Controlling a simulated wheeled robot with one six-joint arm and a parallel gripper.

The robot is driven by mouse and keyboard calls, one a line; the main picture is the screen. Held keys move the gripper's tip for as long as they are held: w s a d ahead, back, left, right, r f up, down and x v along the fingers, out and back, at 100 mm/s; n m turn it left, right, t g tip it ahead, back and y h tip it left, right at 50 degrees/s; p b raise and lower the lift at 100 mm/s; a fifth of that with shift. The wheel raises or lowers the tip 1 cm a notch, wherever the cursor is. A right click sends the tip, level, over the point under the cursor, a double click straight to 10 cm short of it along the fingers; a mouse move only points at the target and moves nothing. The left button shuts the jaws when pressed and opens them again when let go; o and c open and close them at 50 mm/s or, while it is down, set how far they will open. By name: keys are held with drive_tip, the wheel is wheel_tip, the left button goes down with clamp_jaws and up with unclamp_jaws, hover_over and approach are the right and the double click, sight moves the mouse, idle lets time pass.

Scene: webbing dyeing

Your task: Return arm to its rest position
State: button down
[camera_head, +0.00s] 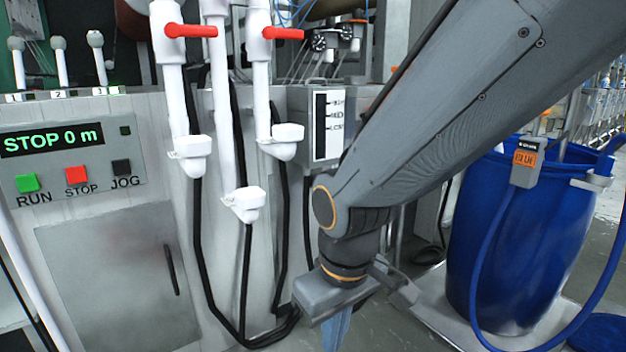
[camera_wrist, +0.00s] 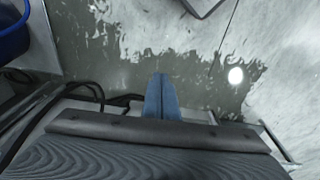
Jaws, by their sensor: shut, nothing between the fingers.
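My arm reaches down from the upper right in the head view and bends at its wrist near the middle. My gripper (camera_head: 337,335) points downward at the bottom centre, its blue fingers partly cut off by the frame edge. In the wrist view my gripper (camera_wrist: 161,97) shows its two blue fingers together, shut and empty, above the grey floor. It touches nothing that I can see.
A machine cabinet with a control panel (camera_head: 70,160) stands at the left. White pipes with red valve handles (camera_head: 190,30) and black hoses are behind my gripper. A blue barrel (camera_head: 520,240) with a blue hose stands at the right. Open floor (camera_wrist: 200,60) lies below.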

drive_tip(key=s+f+m+g, duration=0.1)
drive_tip(key=s, duration=0.5)
drive_tip(key=d+r+m+p, duration=0.6)
drive_tip(key=d+r+p, duration=1)
drive_tip(key=r+p, duration=0.5)
drive_tip(key=p, duration=0.4)
drive_tip(key=shift+s+h, duration=0.2)
drive_tip(key=shift+h, duration=0.1)
